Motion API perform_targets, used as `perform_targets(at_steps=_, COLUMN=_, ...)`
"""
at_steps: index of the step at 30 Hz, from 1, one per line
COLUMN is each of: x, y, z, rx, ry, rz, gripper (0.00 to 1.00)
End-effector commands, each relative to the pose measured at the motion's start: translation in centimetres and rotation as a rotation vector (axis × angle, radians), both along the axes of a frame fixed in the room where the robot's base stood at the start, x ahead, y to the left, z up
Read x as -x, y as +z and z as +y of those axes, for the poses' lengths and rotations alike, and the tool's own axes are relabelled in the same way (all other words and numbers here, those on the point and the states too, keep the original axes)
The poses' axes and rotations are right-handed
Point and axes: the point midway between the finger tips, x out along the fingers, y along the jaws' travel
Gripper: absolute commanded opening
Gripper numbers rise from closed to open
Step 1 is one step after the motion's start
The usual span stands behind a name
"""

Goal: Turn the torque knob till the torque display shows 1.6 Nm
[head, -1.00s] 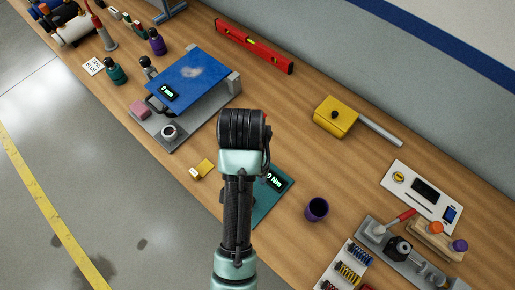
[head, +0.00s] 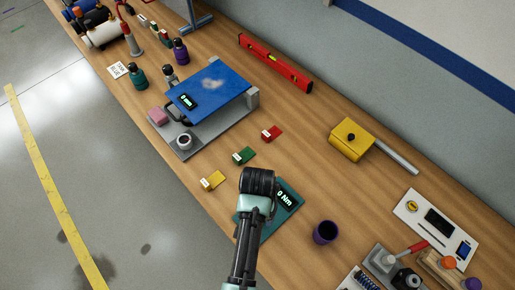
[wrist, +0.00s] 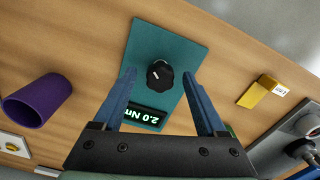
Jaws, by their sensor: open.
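The torque knob (wrist: 160,75) is a round black knob with a pale pointer line on a teal panel (wrist: 150,35) in the wrist view. The torque display (wrist: 145,114) on this panel appears upside down and reads 2.0 Nm. In the head view the panel (head: 288,212) lies on the bench, with the display (head: 284,197) partly covered and the knob hidden behind my arm. My gripper (wrist: 159,74) is open, its blue fingers on either side of the knob in the picture. I see no contact with the knob.
A purple cup (head: 325,233) stands right of the panel. Yellow (head: 212,181), green (head: 243,155) and red (head: 271,133) tagged pieces lie to its upper left. A blue-topped rig (head: 208,92) with its own display stands beyond them. Bare bench lies between panel and yellow box (head: 351,140).

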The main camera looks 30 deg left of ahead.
Motion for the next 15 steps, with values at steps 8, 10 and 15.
perform_targets(at_steps=8, x=-0.03, y=-0.28, z=0.02, rx=0.000, ry=0.001, rz=-0.001, gripper=0.74)
perform_targets(at_steps=10, x=-0.03, y=-0.27, z=0.02, rx=0.000, ry=0.001, rz=-0.001, gripper=0.71)
perform_targets(at_steps=15, x=-0.03, y=-0.25, z=0.02, rx=0.000, ry=0.001, rz=-0.001, gripper=0.40)
